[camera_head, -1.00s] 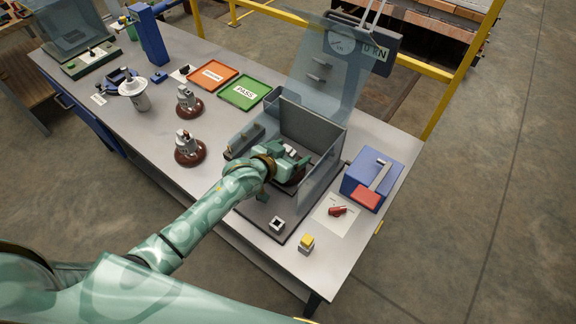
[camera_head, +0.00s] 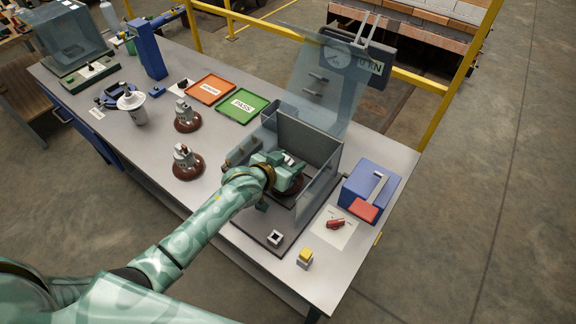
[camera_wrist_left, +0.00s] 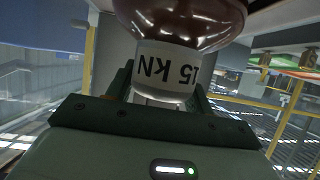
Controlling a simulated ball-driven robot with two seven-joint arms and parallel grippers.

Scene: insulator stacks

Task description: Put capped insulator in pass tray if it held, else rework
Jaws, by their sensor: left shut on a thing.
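My left gripper (camera_head: 284,172) is inside the open-topped clear tester enclosure (camera_head: 322,180), shut on an insulator (camera_head: 290,190) with a brown disc. In the left wrist view the insulator (camera_wrist_left: 185,18) shows its glossy brown body and a pale band marked "15 kN", upside down, between the fingers. I cannot tell whether its base touches the tester floor. The green pass tray (camera_head: 262,103) and the orange tray (camera_head: 229,84) beside it look empty; the orange tray's label is too small to read. The tester display (camera_head: 376,68) is partly hidden by the raised clear lid (camera_head: 325,95). My right gripper is out of view.
Two more brown-based insulators (camera_head: 187,165) (camera_head: 186,121) stand left of the tester. A white capped container (camera_head: 135,110) is farther left. Enclosure walls surround my gripper.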

